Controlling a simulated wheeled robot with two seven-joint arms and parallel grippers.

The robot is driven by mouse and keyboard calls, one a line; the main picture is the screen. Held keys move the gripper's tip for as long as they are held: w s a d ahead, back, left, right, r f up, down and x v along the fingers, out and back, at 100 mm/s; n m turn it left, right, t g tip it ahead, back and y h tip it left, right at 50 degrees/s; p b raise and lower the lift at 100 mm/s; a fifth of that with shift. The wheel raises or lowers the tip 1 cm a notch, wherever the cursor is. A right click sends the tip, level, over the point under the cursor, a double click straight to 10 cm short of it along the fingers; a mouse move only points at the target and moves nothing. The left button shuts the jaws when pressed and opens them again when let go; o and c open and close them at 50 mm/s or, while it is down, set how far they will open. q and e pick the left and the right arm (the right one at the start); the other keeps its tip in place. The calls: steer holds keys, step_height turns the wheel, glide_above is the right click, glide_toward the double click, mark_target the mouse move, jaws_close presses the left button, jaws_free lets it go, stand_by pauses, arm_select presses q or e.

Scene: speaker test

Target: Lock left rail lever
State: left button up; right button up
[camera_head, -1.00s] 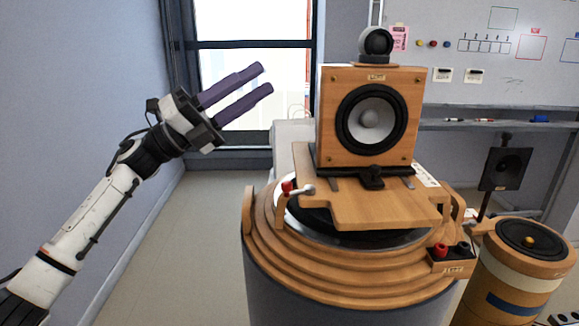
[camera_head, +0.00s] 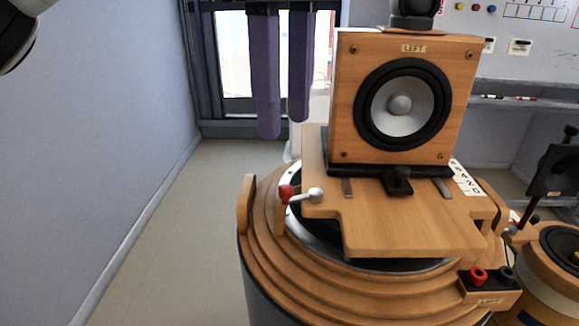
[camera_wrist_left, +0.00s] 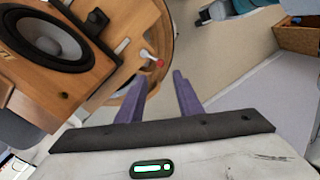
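The left rail lever (camera_head: 303,196) is a small silver arm with a red knob at its left end. It sits at the left edge of the wooden board, beside the turntable rim. It also shows in the left wrist view (camera_wrist_left: 152,60), just beyond the fingers. The wooden speaker (camera_head: 403,98) marked LEFT stands on the board behind the lever. My left gripper (camera_head: 282,130) has two purple fingers pointing down, above and behind the lever. They are apart with nothing between them. In the left wrist view the fingers (camera_wrist_left: 180,95) are also parted and empty. My right gripper is not in view.
The board rests on a round stepped wooden base (camera_head: 300,262). A terminal block (camera_head: 490,288) with red and black knobs is at its front right. A second round wooden stand (camera_head: 555,275) is at the far right. The floor (camera_head: 185,240) at left is clear.

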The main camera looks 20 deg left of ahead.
mark_target(286, 186)
arm_select(q)
step_height(286, 186, down, 10)
steer(key=shift+r, duration=0.2)
jaws_close()
